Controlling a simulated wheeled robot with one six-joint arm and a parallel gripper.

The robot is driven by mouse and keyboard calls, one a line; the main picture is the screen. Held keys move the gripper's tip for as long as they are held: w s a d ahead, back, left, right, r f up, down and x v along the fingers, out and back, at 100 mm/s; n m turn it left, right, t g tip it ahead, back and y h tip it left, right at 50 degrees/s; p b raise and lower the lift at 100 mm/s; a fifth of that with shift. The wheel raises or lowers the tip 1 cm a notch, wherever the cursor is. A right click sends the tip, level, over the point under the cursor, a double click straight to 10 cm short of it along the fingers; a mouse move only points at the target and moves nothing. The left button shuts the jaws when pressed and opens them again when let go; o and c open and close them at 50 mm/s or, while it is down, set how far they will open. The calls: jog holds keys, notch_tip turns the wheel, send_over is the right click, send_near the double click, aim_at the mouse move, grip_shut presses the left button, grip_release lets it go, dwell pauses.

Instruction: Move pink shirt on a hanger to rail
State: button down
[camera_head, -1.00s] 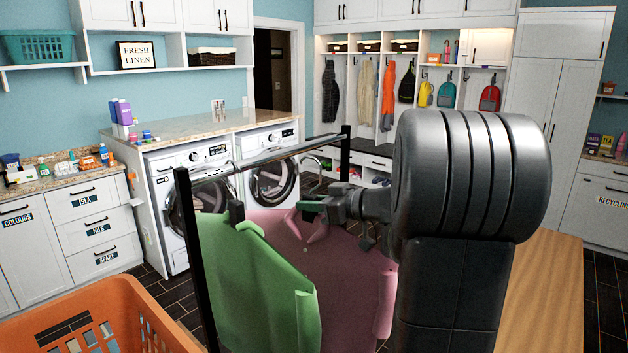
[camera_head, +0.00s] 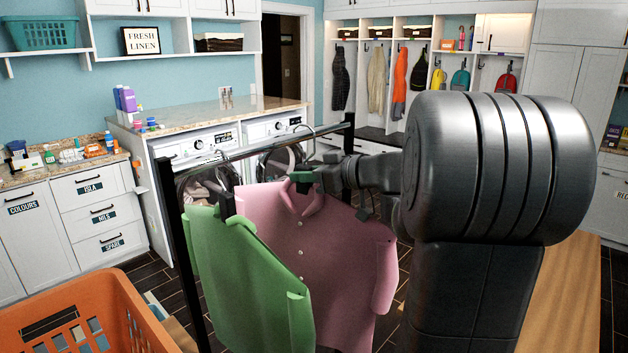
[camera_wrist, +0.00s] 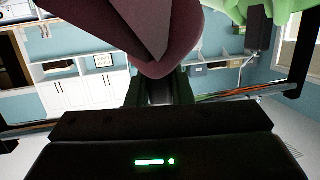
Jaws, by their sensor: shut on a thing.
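The pink shirt (camera_head: 325,250) hangs upright in front of the rack, its collar just below the rail (camera_head: 265,148). My gripper (camera_head: 303,181) is shut at the collar, on the shirt's hanger. The hanger's hook (camera_head: 303,131) shows at rail height; I cannot tell whether it rests on the rail or only stands beside it. In the wrist view the pink shirt (camera_wrist: 150,35) looks dark and fills the top middle, against the jaws (camera_wrist: 158,92). The rail (camera_wrist: 240,96) crosses behind.
A green shirt (camera_head: 250,285) hangs at the rail's left end, overlapping the pink shirt's left side. Black posts (camera_head: 180,250) hold the rail. An orange basket (camera_head: 75,310) stands at lower left, a wooden top (camera_head: 570,290) at right. Washing machines (camera_head: 205,145) stand behind.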

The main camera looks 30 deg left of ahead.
jog(key=shift+r+b+x, duration=0.15)
jog(key=shift+b+x, duration=0.35)
jog(key=shift+x, duration=0.4)
jog(key=shift+r+b+x, duration=0.2)
jog(key=shift+b+x, duration=0.25)
jog(key=shift+x, duration=0.45)
jog(key=shift+r+b+x, duration=0.15)
jog(key=shift+b+x, duration=0.35)
jog(key=shift+x, duration=0.4)
jog(key=shift+a+f, duration=0.1)
jog(key=shift+a, duration=0.2)
jog(key=shift+f, duration=0.85)
jog(key=c, duration=1.2)
grip_release()
jog(key=shift+d, duration=0.15)
jog(key=b+v, duration=0.1)
jog(key=v, duration=1.2)
jog(key=shift+d, duration=0.3)
